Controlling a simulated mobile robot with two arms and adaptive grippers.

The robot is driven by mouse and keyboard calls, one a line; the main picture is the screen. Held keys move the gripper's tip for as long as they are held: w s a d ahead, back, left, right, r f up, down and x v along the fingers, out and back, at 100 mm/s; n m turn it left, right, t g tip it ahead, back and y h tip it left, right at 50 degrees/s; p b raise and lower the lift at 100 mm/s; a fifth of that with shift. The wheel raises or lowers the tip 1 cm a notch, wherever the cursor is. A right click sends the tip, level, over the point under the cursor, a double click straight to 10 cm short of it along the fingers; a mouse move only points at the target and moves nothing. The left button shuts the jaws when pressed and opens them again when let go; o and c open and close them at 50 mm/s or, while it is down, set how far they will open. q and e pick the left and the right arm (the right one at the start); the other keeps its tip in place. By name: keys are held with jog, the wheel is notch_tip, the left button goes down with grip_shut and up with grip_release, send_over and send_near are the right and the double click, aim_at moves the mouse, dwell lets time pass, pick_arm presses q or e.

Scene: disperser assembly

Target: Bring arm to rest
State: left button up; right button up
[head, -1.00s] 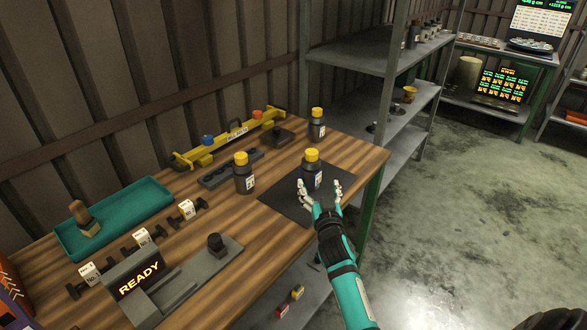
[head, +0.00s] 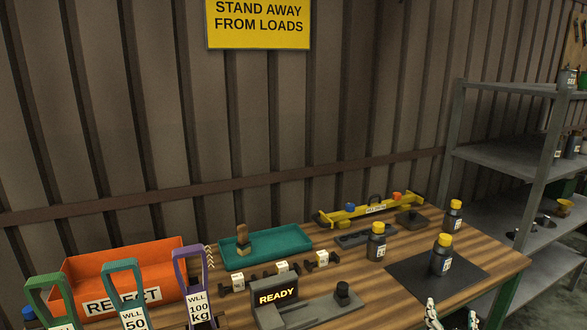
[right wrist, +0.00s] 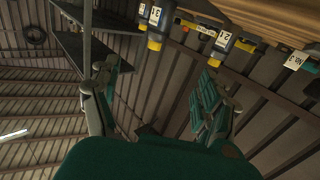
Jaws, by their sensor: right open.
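My right gripper (head: 452,315) shows at the bottom edge of the head view, its fingers spread and empty. A dark bottle with a yellow cap (head: 441,258) stands upright on a dark mat (head: 408,276), apart from and beyond the fingers. Two similar bottles stand behind it, one to the left (head: 377,244) and one at the back (head: 453,219). In the right wrist view the open fingers (right wrist: 158,92) have nothing between them, and a bottle (right wrist: 223,42) shows upside down past them. My left gripper is not in view.
The wooden bench (head: 385,312) also carries a yellow lifting beam (head: 372,209), a teal tray (head: 290,241), a READY stand (head: 277,296) and an orange reject bin (head: 85,271). Grey shelving (head: 500,157) rises at the right.

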jog(key=s+a+f+n+g+y, duration=0.1)
jog(key=s+a+f+g+y, duration=0.25)
jog(key=f, duration=0.85)
jog(key=s+a+f+n+g, duration=0.2)
jog(key=s+a+f, duration=0.2)
jog(key=s+f, duration=0.55)
jog(key=s+a+f+n+g+y, duration=0.1)
jog(key=s+a+f+g+y, duration=0.15)
jog(key=f, duration=1.25)
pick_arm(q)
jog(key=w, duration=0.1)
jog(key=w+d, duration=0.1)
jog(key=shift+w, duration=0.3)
pick_arm(e)
jog(key=s+a+f+n+g, duration=0.1)
jog(key=s+f, duration=0.4)
jog(key=s, duration=0.7)
jog(key=s+a+f+g, duration=0.1)
jog(key=s+f+g, duration=0.3)
jog(key=s, duration=0.9)
jog(key=s+a+f+n+g, duration=0.1)
jog(key=s+f+g, duration=0.1)
jog(key=s+f, duration=0.5)
jog(key=s, duration=0.5)
jog(key=shift+s+a+f+n+g, duration=0.25)
jog(key=shift+a+f+n+g, duration=0.05)
jog(key=shift+f, duration=0.1)
